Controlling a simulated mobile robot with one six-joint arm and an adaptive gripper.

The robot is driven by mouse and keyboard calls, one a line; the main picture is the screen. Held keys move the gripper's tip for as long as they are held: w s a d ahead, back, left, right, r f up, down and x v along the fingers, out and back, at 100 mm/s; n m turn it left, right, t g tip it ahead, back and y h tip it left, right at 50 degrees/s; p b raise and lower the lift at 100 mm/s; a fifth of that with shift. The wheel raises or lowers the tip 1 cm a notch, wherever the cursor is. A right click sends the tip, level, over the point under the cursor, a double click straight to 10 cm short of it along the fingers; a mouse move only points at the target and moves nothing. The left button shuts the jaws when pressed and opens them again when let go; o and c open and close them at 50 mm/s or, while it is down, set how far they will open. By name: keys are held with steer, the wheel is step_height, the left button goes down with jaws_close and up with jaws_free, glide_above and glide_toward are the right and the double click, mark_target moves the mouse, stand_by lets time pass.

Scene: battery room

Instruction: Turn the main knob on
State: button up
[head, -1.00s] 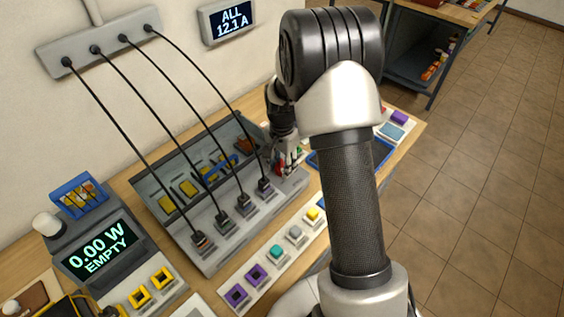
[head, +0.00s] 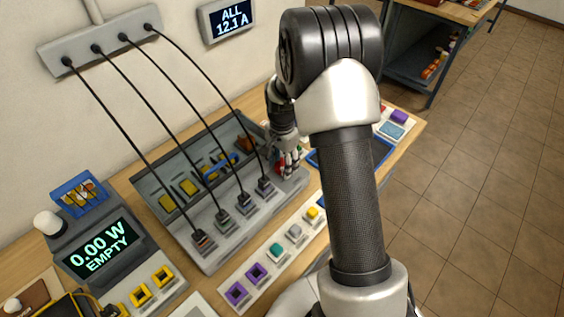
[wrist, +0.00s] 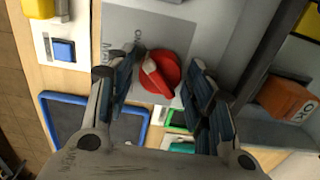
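The main knob (wrist: 166,68) is a red round dial with a raised grip bar. It sits on a grey plate (wrist: 185,33) with partly covered lettering in the wrist view. In the head view only a bit of red shows behind my fingers at the right end of the charger panel (head: 285,190). My gripper (wrist: 165,76) is open, with one finger pad to each side of the knob. I cannot tell whether the pads touch it. In the head view my gripper (head: 288,163) points down over the panel's right end.
Several black cables (head: 120,125) run from the wall strip (head: 100,42) to the panel, left of my gripper. A blue-rimmed tray (wrist: 92,102) lies beside the knob. A wall display (head: 229,20) reads "ALL 12.1 A"; a meter (head: 100,250) reads "0.00 W EMPTY".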

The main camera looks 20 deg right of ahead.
mark_target(282, 163)
steer(key=shift+o, duration=0.7)
steer(key=shift+r, duration=0.1)
steer(key=shift+r, duration=0.3)
step_height(282, 163, up, 11)
steer(key=shift+r, duration=0.15)
